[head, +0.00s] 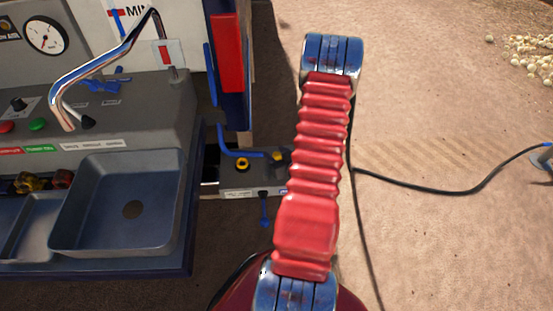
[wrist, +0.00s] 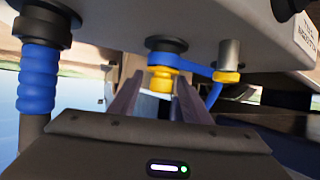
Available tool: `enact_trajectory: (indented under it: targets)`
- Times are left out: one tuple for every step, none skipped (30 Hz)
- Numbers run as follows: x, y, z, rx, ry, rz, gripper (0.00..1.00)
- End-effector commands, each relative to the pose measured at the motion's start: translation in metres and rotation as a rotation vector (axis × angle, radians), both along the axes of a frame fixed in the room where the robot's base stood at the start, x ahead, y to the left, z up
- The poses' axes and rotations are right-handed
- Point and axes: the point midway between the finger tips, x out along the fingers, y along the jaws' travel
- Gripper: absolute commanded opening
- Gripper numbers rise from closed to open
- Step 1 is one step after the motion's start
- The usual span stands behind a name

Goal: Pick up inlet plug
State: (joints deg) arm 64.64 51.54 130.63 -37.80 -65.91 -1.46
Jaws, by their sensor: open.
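A yellow plug (wrist: 162,80), which I take for the inlet plug, sits under a black round fitting (wrist: 166,46) on the underside of a grey housing in the wrist view. A blue strap (wrist: 195,70) links it to a yellow ring (wrist: 227,77) around a metal post. My gripper (wrist: 157,82) is open, with one finger to the left and one to the right of the plug. I cannot tell how far the plug reaches between them. In the head view my arm hides the gripper.
A ribbed blue hose (wrist: 38,80) hangs at the left of the wrist view. In the head view, a grey ledge (head: 235,182) with yellow fittings (head: 242,164) lies left of my arm, beside a grey sink (head: 120,200). A black cable (head: 430,190) crosses the ground at right.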

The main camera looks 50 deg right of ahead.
Motion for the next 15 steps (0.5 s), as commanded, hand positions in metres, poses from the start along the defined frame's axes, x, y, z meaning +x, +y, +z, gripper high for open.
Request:
enact_trajectory:
  targets:
    - [0.007, -0.001, -0.003, 0.000, 0.000, 0.004, 0.44]
    - [0.010, -0.003, -0.005, 0.000, 0.000, 0.002, 0.44]
    - [0.014, -0.006, -0.007, 0.000, 0.000, 0.001, 0.44]
    - [0.017, -0.007, -0.008, -0.002, 0.000, 0.002, 0.44]
    - [0.019, -0.008, -0.010, -0.002, 0.000, 0.002, 0.44]
    - [0.021, -0.009, -0.011, 0.000, 0.000, 0.002, 0.44]
    - [0.022, -0.010, -0.012, 0.000, 0.000, 0.001, 0.44]
    - [0.023, -0.010, -0.012, 0.000, 0.000, 0.001, 0.44]
    - [0.024, -0.011, -0.013, 0.000, 0.000, 0.001, 0.44]
    - [0.024, -0.011, -0.013, 0.000, 0.000, 0.000, 0.44]
    - [0.024, -0.011, -0.013, 0.000, 0.000, 0.000, 0.44]
    - [0.024, -0.011, -0.012, 0.000, 0.000, 0.000, 0.44]
    - [0.024, -0.011, -0.012, 0.000, 0.000, 0.000, 0.44]
    - [0.023, -0.011, -0.012, 0.000, 0.000, 0.000, 0.44]
    - [0.023, -0.011, -0.012, 0.000, 0.000, 0.000, 0.44]
